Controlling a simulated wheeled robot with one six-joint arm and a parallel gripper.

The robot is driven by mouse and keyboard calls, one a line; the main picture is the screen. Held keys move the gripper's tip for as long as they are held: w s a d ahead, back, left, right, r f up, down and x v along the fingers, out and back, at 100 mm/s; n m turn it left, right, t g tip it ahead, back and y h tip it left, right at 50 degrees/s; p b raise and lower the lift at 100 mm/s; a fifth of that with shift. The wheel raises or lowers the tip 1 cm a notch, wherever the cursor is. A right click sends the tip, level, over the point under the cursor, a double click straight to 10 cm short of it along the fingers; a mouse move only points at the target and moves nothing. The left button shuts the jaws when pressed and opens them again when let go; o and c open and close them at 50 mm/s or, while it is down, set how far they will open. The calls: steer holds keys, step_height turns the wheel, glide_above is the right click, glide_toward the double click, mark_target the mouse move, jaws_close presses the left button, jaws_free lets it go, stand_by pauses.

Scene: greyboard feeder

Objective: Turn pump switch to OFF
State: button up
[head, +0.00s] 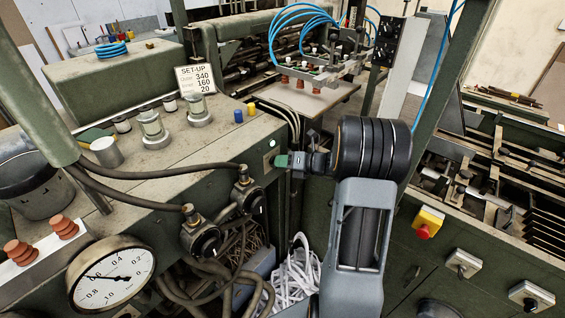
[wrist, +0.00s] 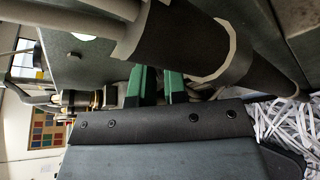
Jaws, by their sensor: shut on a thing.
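My gripper (head: 284,161) reaches the end face of the green feeder cabinet, just below a small pale round lamp (head: 271,142). Its green fingertips press up to a small control plate there. In the wrist view the two green fingers (wrist: 156,86) stand a little apart, with something dark between them. The gripper is shut on a small part at this plate, which I take to be the pump switch. Its knob is hidden by the fingers, so its ON or OFF position cannot be read.
Dark hoses and two valves (head: 205,240) sit left of my gripper, near a pressure gauge (head: 111,276). Shredded paper (head: 297,275) lies below. A red stop button (head: 423,232) and grey rotary switches (head: 463,263) are on the right-hand machine.

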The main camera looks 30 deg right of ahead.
jaws_close()
steer(key=n+t+h+b, duration=0.1)
steer(key=n+b, duration=0.3)
steer(key=b, duration=0.4)
steer(key=a+n+t+h+b, duration=0.1)
steer(key=n+h+b, duration=0.3)
steer(key=b, duration=0.4)
steer(key=n+t+h+b, duration=0.1)
steer(key=n+b, duration=0.3)
steer(key=b, duration=0.5)
steer(key=shift+s+a+f+h, duration=0.1)
steer(key=shift+s+a+h, duration=0.2)
steer(key=shift+h, duration=0.4)
steer(key=shift+t, duration=0.3)
